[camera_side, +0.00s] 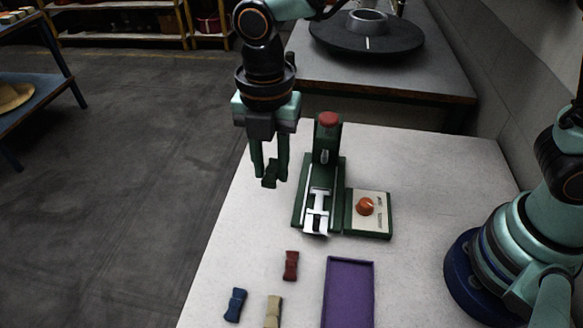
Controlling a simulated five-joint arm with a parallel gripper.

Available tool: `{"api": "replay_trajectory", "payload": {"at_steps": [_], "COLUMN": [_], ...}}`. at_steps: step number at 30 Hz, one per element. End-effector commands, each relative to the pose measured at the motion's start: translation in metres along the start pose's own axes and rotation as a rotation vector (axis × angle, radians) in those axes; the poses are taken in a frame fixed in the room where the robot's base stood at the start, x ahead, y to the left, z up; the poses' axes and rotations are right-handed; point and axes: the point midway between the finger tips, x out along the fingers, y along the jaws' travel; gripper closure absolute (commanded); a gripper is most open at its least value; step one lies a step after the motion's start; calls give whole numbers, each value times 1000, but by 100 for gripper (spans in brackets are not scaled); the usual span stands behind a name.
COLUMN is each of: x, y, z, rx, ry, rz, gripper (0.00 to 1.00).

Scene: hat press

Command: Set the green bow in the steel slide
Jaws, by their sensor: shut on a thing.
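My gripper (270,174) hangs over the left edge of the table, fingers pointing down. It is shut on the green bow (269,181), a small dark green piece between the fingertips, held above the table surface. The steel slide (317,211) is a pale metal piece at the front of the green press (327,150). It lies to the right of my gripper and a little lower in the picture. The slide looks empty. The fingers partly hide the bow.
A box with an orange knob (365,206) adjoins the press on the right. Red (291,265), blue (235,304) and tan (273,311) bows lie in front, beside a purple tray (348,293). The press's red-topped column stands behind the slide.

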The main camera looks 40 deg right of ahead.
Motion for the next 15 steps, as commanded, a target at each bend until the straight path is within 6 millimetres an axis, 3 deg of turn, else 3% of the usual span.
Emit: {"api": "replay_trajectory", "payload": {"at_steps": [1, 6, 10, 15], "x": [10, 36, 48, 56], "y": [-13, -47, -66, -74], "z": [16, 49, 63, 69], "rx": [3, -18, -29, -38], "ry": [1, 1, 0, 0], "rz": [-5, -2, -1, 1], "gripper": [100, 100, 100, 100]}}
